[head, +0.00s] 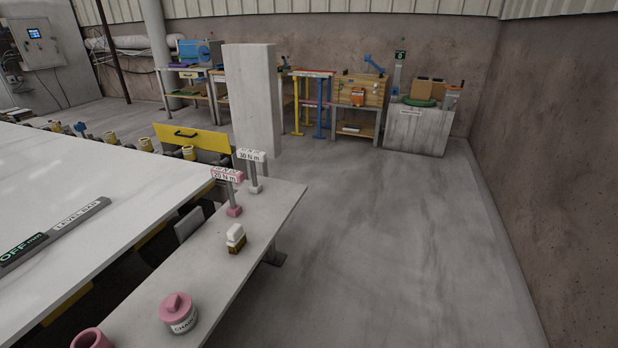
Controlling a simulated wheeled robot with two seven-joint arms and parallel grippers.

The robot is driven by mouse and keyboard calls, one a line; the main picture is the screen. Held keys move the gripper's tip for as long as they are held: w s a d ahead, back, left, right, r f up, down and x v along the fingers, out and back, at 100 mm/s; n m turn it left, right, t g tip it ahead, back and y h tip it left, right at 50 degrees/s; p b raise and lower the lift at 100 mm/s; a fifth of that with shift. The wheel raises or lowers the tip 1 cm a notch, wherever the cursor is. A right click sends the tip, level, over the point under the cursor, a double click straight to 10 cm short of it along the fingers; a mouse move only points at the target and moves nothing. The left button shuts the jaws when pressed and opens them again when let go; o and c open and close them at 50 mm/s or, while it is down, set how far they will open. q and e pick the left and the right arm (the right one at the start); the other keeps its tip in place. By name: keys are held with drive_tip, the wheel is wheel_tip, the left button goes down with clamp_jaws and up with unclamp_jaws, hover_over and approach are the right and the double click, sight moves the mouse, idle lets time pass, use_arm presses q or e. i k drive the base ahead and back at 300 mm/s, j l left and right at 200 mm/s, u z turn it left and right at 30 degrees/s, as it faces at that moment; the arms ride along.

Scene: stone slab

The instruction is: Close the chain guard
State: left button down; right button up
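A yellow panel with a dark bar handle (192,138) stands beyond the far right corner of the white slab table. It looks like the chain guard, but no label on it can be read. It seems to stick out to the right past a row of yellow rollers, which points to it being open, though its hinge is hidden. Its lower edge is partly hidden behind the table and side bench. Neither of my grippers is in view.
A white slab table (110,185) bears a level bar (55,232). The narrow side bench (190,262) holds a pink-lidded jar (177,312), a brush (236,238) and two labelled tools. A pale pillar (255,100) stands behind the panel. Floor at right is clear.

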sight(210, 140)
drive_tip(key=i+l+z, duration=0.35)
drive_tip(key=i, duration=0.25)
drive_tip(key=i+z, duration=0.35)
drive_tip(key=i, duration=0.3)
drive_tip(key=i+u, duration=0.1)
drive_tip(key=i, duration=0.35)
drive_tip(key=i+l+u, duration=0.15)
drive_tip(key=i, duration=0.35)
drive_tip(key=i+l+u, duration=0.1)
drive_tip(key=i, duration=0.35)
drive_tip(key=i+l+u, duration=0.1)
drive_tip(key=i+u, duration=0.15)
drive_tip(key=u, duration=0.2)
drive_tip(key=i+l+u, duration=0.15)
drive_tip(key=u, duration=0.3)
drive_tip(key=i+l+u, duration=0.2)
drive_tip(key=u, duration=0.25)
drive_tip(key=i+l+u, duration=0.1)
drive_tip(key=l+u, duration=0.35)
drive_tip(key=i+l+u, duration=0.1)
drive_tip(key=l+u, duration=0.15)
drive_tip(key=u, duration=0.2)
